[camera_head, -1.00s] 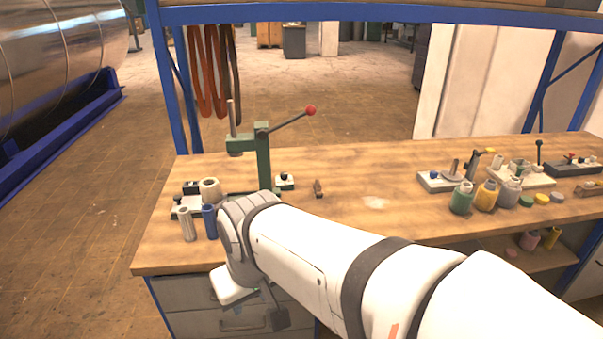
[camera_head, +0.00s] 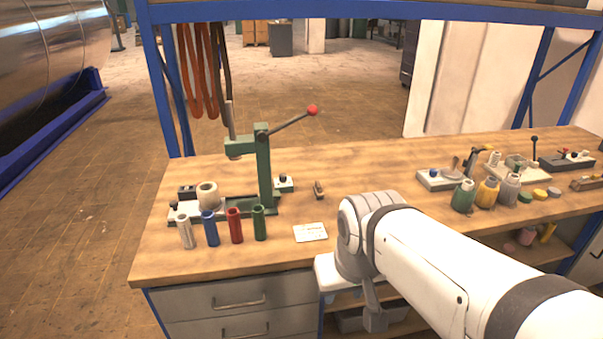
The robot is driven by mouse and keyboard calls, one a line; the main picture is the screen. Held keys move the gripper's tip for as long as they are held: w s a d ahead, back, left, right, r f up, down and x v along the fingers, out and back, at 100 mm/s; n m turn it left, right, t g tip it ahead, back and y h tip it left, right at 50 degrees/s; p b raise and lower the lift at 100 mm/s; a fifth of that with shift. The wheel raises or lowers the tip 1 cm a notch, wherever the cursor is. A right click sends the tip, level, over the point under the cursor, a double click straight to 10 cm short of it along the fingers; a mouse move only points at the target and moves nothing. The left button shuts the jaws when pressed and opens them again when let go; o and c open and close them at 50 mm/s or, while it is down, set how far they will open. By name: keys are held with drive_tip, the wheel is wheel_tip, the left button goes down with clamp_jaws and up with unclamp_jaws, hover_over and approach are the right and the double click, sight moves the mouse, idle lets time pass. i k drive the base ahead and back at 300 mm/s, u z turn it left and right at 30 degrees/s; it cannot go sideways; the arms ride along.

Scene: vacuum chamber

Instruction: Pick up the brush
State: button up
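A small brown object (camera_head: 319,190), possibly the brush, lies on the wooden workbench (camera_head: 290,248) just right of the green lever press. Another small brown wooden object (camera_head: 588,183) lies at the bench's far right; I cannot tell which of the two is the brush. My arm reaches in from the lower right. Its end, with what looks like my gripper (camera_head: 374,318), hangs at the bench's front edge, apart from both objects. The fingers are too small and unclear to show whether they are open or shut.
The green press (camera_head: 263,165) with a red-knobbed lever stands at the left. Bottles (camera_head: 487,193) and fixtures stand at the right. The back middle of the bench is clear. A blue frame surrounds it.

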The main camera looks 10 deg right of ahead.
sight(318, 191)
drive_tip(key=u, duration=0.05)
drive_tip(key=i, duration=1)
drive_tip(key=z, duration=0.05)
